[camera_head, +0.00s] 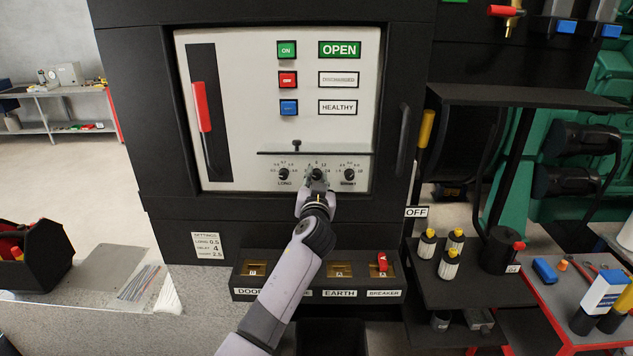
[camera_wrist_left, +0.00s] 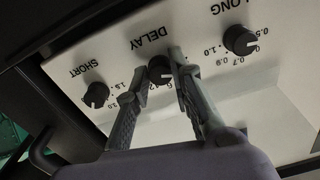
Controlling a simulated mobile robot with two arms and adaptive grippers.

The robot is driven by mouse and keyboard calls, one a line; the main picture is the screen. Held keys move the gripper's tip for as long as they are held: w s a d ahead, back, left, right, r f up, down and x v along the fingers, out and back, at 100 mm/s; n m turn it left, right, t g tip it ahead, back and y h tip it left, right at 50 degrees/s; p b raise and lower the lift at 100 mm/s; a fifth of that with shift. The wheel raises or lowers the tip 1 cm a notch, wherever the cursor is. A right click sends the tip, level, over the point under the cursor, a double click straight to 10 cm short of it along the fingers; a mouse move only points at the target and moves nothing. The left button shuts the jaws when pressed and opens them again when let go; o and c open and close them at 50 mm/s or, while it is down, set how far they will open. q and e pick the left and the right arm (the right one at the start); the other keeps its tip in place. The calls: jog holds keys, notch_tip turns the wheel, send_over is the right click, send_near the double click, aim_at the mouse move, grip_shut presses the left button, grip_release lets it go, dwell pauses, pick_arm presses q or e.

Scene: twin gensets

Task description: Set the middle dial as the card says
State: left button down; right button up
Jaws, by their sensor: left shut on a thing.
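The middle dial (camera_wrist_left: 160,69), labelled DELAY, is a small black knob on the white breaker panel (camera_head: 235,130). My left gripper (camera_head: 316,181) reaches up to it from below, and its two fingers are shut on the knob, one on each side. In the head view the gripper mostly covers this dial, and I cannot read its pointer. The LONG dial (camera_head: 284,174) and the SHORT dial (camera_head: 349,174) stand on either side, untouched. The settings card (camera_head: 208,246) on the cabinet's lower front reads LONG 0.5, DELAY 4, SHORT 2.5. My right gripper is not in view.
A thin ledge (camera_head: 314,153) with a small knob runs just above the dials. The cabinet handle (camera_head: 402,140) stands out at the right. Below is a black box (camera_head: 318,292) with DOOR, EARTH and BREAKER slots. A red-handled lever (camera_head: 201,106) is at the panel's left.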

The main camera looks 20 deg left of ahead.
pick_arm(q)
jog(key=m, duration=0.5)
jog(key=shift+m, duration=0.3)
dwell(0.5)
jog(key=c, duration=1.4)
grip_release()
jog(key=v, duration=1.2)
